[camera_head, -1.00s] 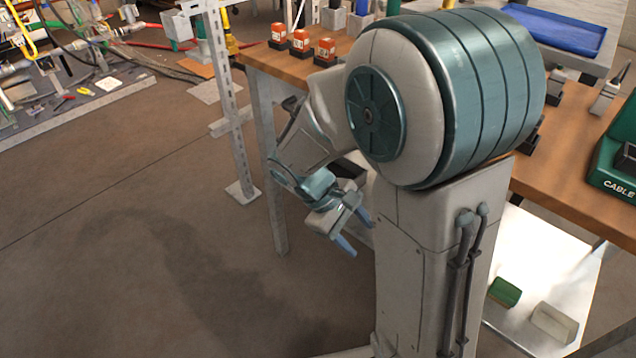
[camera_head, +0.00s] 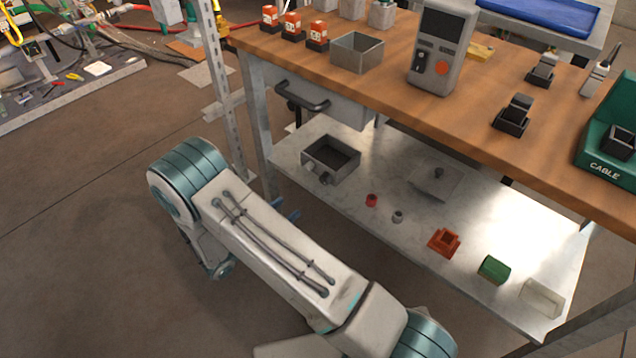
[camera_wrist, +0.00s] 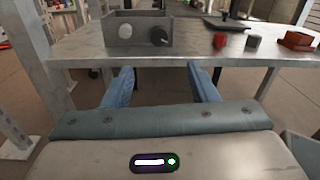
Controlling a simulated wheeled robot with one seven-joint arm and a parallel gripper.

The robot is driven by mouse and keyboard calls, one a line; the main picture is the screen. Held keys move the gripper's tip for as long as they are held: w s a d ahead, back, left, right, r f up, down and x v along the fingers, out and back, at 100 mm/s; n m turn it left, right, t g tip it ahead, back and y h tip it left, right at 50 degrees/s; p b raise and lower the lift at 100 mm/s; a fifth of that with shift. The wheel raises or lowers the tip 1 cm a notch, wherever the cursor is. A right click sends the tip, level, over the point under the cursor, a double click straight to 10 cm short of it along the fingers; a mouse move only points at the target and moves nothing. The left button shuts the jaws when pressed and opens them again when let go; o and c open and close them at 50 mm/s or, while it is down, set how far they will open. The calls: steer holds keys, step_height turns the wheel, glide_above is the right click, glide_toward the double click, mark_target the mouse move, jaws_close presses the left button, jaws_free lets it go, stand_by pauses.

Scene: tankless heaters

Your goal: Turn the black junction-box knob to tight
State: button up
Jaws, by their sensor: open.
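The junction box, a grey open-topped box (camera_head: 345,151), sits on the lower shelf near its left end. The black knob (camera_wrist: 158,36) is on the right of its front face in the wrist view, and it also shows in the head view (camera_head: 326,178). A pale round knob (camera_wrist: 126,31) is to its left on the same face. My gripper (camera_wrist: 158,69) is open and empty, its two blue fingers pointing toward the box, apart from the knob. In the head view, my arm hides most of the gripper; only blue finger parts (camera_head: 287,208) show left of the shelf.
The pale lower shelf (camera_head: 400,226) also holds a red cap (camera_head: 371,200), a small grey piece (camera_head: 397,216), an orange part (camera_head: 444,242) and a green block (camera_head: 493,269). The wooden tabletop (camera_head: 440,115) and a drawer handle (camera_head: 302,97) are above. A metal post (camera_head: 228,95) stands left.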

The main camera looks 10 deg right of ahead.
mark_target(322, 180)
steer(key=b+x, duration=0.3)
steer(key=x, duration=1)
steer(key=shift+w+d, duration=0.25)
steer(key=shift+w, duration=0.05)
steer(key=shift+f, duration=0.1)
steer(key=c, duration=1)
